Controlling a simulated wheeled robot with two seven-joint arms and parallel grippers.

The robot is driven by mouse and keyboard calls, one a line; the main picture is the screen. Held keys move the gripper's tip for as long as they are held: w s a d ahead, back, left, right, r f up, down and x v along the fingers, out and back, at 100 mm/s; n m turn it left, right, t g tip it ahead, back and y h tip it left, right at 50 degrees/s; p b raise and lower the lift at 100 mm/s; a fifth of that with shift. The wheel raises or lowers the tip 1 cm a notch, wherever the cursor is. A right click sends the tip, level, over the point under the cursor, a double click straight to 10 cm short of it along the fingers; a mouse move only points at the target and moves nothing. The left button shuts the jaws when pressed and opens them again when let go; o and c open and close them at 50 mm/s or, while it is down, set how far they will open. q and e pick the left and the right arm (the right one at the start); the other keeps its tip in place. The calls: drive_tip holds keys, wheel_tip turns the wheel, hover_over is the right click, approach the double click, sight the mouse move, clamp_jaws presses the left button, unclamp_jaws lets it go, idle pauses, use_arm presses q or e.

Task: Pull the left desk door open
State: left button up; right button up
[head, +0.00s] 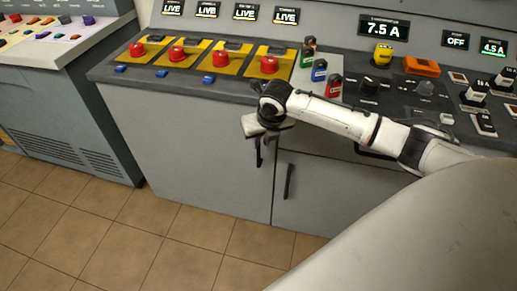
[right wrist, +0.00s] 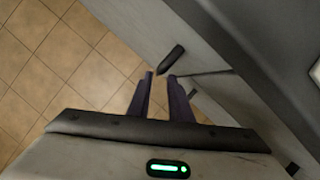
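The left desk door (head: 190,150) is a plain grey panel on the desk front and looks shut. My right gripper (head: 259,158) is in front of its right edge, below the desktop, pointing down. In the right wrist view its two dark fingers (right wrist: 160,76) are apart. A dark bar handle (right wrist: 173,58) lies just beyond the fingertips, its near end in line with the gap; I cannot tell whether they touch. The gripper and wrist hide the left door's handle area in the head view. My left gripper is not in view.
The right desk door's dark vertical handle (head: 289,182) is just right of the gripper. The desktop (head: 215,88) above carries red buttons on yellow plates (head: 178,55) and several switches. A second console (head: 62,100) stands at the left. The tiled floor (head: 130,235) in front is clear.

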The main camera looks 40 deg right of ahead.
hover_over(258, 165)
drive_tip(key=f, duration=0.4)
drive_tip(key=f+b, duration=0.1)
drive_tip(key=shift+w+d+f, duration=0.25)
drive_tip(key=shift+d+f, duration=0.05)
drive_tip(key=shift+f, duration=0.1)
drive_tip(key=shift+c, duration=0.5)
clamp_jaws()
